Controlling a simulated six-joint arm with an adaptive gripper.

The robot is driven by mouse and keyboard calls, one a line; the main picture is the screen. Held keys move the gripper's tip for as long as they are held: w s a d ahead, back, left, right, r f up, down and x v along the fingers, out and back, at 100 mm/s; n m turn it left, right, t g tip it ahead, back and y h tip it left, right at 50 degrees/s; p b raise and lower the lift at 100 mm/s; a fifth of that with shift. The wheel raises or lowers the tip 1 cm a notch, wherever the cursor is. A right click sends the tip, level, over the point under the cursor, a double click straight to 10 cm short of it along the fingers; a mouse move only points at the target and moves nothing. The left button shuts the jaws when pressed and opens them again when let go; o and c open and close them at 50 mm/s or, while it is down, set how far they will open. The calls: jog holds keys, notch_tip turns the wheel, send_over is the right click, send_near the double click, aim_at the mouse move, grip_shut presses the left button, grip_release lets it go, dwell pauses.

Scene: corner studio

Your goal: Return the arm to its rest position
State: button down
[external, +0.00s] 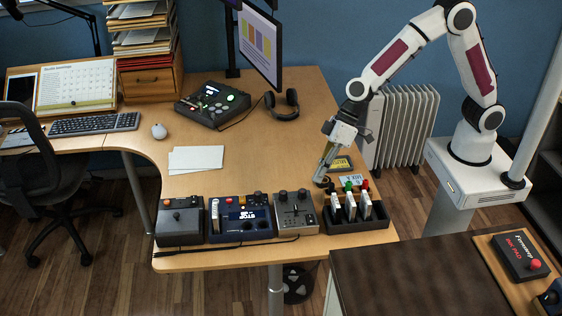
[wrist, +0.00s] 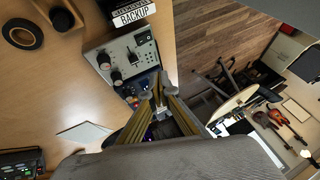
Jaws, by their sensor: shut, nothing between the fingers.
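My gripper (external: 322,180) hangs from my white arm with red panels, low over the right part of the wooden desk (external: 260,120). Its fingers are shut and hold nothing. In the external view it is just above and behind the black rack (external: 372,226) of upright cartridges. In the wrist view my gripper (wrist: 159,82) shows as two tan-edged fingers close together. Beyond them are a grey control box with knobs (wrist: 128,58) and a label reading BACKUP (wrist: 133,12). My arm's white base stands at the right on a pedestal.
A row of control boxes (external: 240,217) lines the desk's front edge. Headphones (external: 282,103), a monitor (external: 260,45) and a mixer (external: 212,104) stand farther back. A white radiator (external: 400,125) stands behind my arm. The desk's middle is mostly clear.

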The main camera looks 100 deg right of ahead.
jog(key=s+d+r+h, duration=0.1)
jog(key=s+d+r, duration=0.2)
jog(key=s, duration=0.9)
jog(key=s+d+r+h, duration=0.1)
jog(key=s+d+r, duration=0.3)
jog(key=s+r, duration=0.4)
jog(key=s+d+r+h, duration=0.1)
jog(key=s+d+r, duration=0.3)
jog(key=s, duration=1.2)
jog(key=shift+d+r+n+h, duration=0.3)
jog(key=shift+r+n, duration=0.1)
jog(key=shift+r, duration=0.5)
jog(key=shift+s, duration=0.1)
